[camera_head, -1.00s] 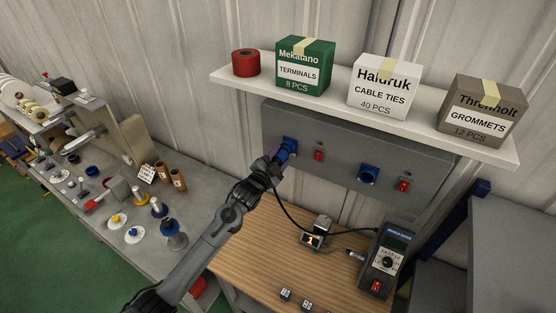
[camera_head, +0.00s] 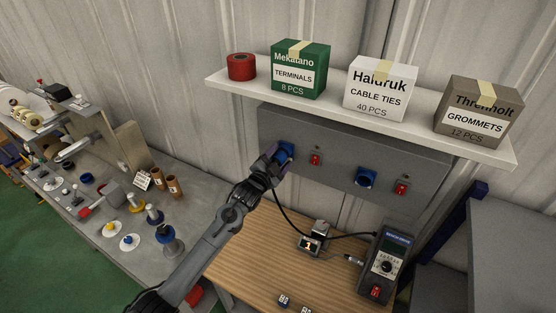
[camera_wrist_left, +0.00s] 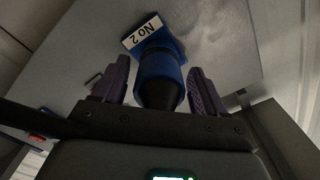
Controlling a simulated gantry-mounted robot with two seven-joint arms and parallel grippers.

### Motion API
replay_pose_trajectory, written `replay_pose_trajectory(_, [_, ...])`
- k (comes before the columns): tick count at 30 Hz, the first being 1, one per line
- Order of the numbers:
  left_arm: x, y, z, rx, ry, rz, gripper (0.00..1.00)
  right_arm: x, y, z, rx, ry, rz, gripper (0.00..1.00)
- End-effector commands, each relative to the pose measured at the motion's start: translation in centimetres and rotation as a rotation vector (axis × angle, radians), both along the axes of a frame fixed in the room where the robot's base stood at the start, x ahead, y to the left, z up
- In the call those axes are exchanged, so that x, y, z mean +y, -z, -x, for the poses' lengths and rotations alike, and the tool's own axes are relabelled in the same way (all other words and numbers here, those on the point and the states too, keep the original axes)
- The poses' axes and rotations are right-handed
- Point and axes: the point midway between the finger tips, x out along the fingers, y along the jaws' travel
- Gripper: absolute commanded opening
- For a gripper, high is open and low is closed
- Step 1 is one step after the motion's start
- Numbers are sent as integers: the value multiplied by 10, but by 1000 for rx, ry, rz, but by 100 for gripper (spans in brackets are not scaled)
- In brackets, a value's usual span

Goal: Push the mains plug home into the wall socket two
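Socket two is the blue socket (camera_head: 288,150) at the left of the grey wall panel. Its "No 2" lid label (camera_wrist_left: 142,30) shows upside down in the left wrist view. The mains plug (camera_wrist_left: 160,80), blue with a dark rear end, is lined up with the socket's front and appears to meet it; its depth cannot be judged. My left gripper (camera_head: 276,162) is at this socket. In the left wrist view its purple fingers (camera_wrist_left: 160,84) stand on either side of the plug, with visible gaps, so it is open. My right gripper is out of view.
A black cable (camera_head: 291,222) hangs from the plug to the bench. A second blue socket (camera_head: 366,178) and red switches (camera_head: 315,159) are on the panel. A shelf (camera_head: 215,82) with boxes overhangs it. A tester (camera_head: 386,262) stands on the wooden bench (camera_head: 250,250).

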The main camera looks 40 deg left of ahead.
Motion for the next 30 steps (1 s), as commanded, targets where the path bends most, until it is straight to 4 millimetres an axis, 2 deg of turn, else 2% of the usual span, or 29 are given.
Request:
replay_pose_trajectory(10, [0,1,1,2,-1,0,78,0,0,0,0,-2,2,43])
replay_pose_trajectory(14, [-1,3,7,2,-1,-1,78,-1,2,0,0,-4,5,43])
replay_pose_trajectory(20, [-5,3,32,2,0,-2,78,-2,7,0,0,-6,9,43])
replay_pose_trajectory(30, [-13,3,85,2,0,-2,78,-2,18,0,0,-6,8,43])
